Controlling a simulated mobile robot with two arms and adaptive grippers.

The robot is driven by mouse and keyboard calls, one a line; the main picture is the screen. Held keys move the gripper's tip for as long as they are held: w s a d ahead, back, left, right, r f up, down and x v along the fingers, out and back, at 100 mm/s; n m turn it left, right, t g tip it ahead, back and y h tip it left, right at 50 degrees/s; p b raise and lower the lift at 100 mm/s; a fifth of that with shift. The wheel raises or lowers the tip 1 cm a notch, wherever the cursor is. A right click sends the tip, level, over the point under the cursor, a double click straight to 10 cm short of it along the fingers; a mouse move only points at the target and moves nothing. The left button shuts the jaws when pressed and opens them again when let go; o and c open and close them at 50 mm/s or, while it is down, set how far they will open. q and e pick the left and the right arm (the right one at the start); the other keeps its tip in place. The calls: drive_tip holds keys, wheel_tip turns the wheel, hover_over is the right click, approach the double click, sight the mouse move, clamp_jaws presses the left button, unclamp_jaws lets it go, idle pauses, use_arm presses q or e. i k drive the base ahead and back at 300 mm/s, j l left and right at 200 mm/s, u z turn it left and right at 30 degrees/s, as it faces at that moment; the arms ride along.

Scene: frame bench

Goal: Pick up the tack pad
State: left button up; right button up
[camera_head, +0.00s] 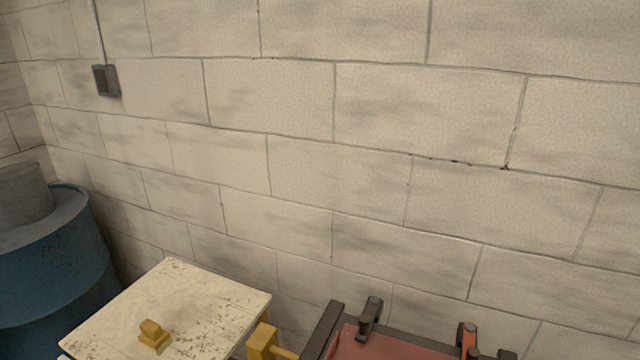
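A small mustard-yellow block with a raised upper part (153,336) lies on the worn white tabletop (205,290) at the bottom left. It looks like the tack pad, though I cannot be sure from its shape alone. It stands free, with nothing touching it from above. Neither of my grippers shows in the head view.
A blue drum (55,270) with a grey cylinder (22,195) on it stands left of the white table. At the bottom right is a red surface (385,346) with dark rails and clamp-like parts (370,316). A yellow part (262,341) sits between. A block wall (330,170) closes the back.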

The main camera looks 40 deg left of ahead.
sight(155, 339)
drive_tip(key=u, duration=2.5)
drive_tip(key=z, duration=1.35)
drive_tip(key=u, duration=1.35)
drive_tip(key=i+j, duration=0.1)
drive_tip(key=j, duration=0.3)
drive_tip(key=i+j, duration=0.1)
drive_tip(key=j, duration=0.3)
drive_tip(key=i+j, duration=0.1)
drive_tip(key=j, duration=0.3)
drive_tip(key=j+z, duration=0.1)
drive_tip(key=z, duration=0.35)
drive_tip(key=j+z, duration=0.1)
drive_tip(key=z, duration=0.4)
drive_tip(key=j+z, duration=0.1)
drive_tip(key=z, duration=0.35)
